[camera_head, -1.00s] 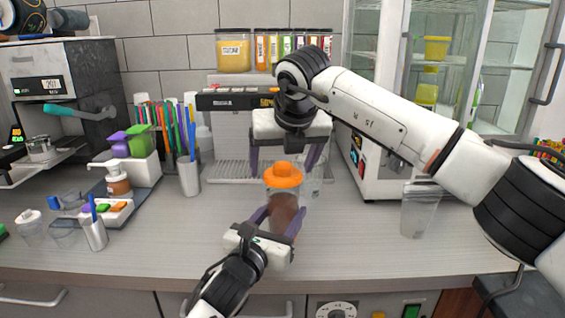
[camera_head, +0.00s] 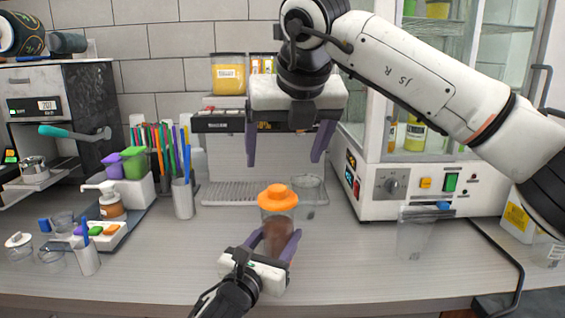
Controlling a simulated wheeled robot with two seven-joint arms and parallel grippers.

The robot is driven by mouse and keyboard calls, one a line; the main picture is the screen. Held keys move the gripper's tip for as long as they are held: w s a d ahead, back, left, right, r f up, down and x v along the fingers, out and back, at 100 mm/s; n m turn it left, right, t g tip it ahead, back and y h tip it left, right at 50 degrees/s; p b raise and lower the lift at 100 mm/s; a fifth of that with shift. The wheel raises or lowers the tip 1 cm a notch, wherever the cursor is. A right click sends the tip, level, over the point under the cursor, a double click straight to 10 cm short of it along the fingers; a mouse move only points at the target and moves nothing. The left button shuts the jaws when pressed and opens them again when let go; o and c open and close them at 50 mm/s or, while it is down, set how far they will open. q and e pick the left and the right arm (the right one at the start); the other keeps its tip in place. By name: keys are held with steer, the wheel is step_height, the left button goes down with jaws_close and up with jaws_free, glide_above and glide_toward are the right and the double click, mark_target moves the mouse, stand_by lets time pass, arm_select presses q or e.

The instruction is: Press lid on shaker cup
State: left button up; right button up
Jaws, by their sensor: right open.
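The shaker cup (camera_head: 277,236) is clear with brown contents and stands upright on the counter, front centre. The orange lid (camera_head: 277,197) sits on top of its rim; I cannot tell how tightly. My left gripper (camera_head: 276,240) comes from the bottom, with its purple fingers on either side of the cup's lower body. Whether they touch the cup is hard to see. My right gripper (camera_head: 289,160) is above and behind the lid, pointing down, fingers spread wide with nothing between them.
A clear empty cup (camera_head: 309,197) stands just behind the shaker cup on the right. Another clear cup (camera_head: 414,234) stands further right. A cup of straws (camera_head: 183,198) and a pump bottle (camera_head: 110,205) are on the left.

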arm_select(q)
steer(key=o, duration=1.6)
steer(key=v, duration=1)
steer(key=shift+s, duration=0.15)
